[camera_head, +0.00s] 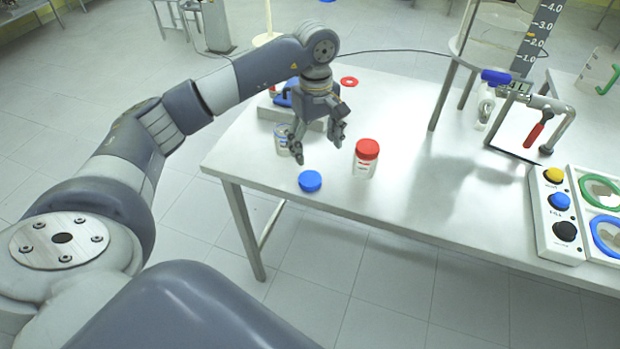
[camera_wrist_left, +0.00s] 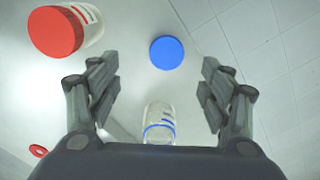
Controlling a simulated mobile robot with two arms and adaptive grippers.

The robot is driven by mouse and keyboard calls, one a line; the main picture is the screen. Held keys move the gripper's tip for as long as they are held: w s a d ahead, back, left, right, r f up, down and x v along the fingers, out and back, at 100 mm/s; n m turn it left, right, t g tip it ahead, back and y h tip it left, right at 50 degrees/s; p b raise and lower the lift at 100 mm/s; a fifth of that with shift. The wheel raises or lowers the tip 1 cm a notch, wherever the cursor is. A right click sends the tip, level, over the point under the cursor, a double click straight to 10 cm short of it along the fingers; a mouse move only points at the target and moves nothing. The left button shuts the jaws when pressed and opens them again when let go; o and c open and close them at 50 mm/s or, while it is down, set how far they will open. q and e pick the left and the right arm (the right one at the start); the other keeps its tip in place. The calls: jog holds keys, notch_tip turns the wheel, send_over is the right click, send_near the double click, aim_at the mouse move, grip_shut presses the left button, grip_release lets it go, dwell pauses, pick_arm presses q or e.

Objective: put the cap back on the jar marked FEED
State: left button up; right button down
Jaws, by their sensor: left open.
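A clear open jar (camera_head: 282,141) with blue markings stands on the table, beside and partly behind my left gripper (camera_head: 318,149). It also shows low between the fingers in the left wrist view (camera_wrist_left: 159,118). A blue cap (camera_head: 310,181) lies on the table near the front edge, apart from the jar; the wrist view shows it beyond the fingertips (camera_wrist_left: 167,53). A second jar with a red cap (camera_head: 366,160) stands to the right, closed. I cannot read FEED on either label. My left gripper is open and empty, pointing down above the table. My right gripper is out of view.
A red ring (camera_head: 349,81) lies behind the gripper. A low platform with a blue part (camera_head: 283,97) stands behind the open jar. A button box (camera_head: 556,215) and a clamp with a red handle (camera_head: 538,128) are at the right. The table's middle (camera_head: 430,185) is clear.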

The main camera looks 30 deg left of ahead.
pick_arm(q)
jog(key=shift+a+r, duration=0.1)
jog(key=shift+a, duration=0.2)
jog(key=p, duration=0.1)
send_over(313, 178)
notch_tip(313, 178, down, 5)
jog(key=shift+r, duration=0.1)
jog(key=shift+w+f, duration=0.1)
jog(key=shift+f, duration=0.35)
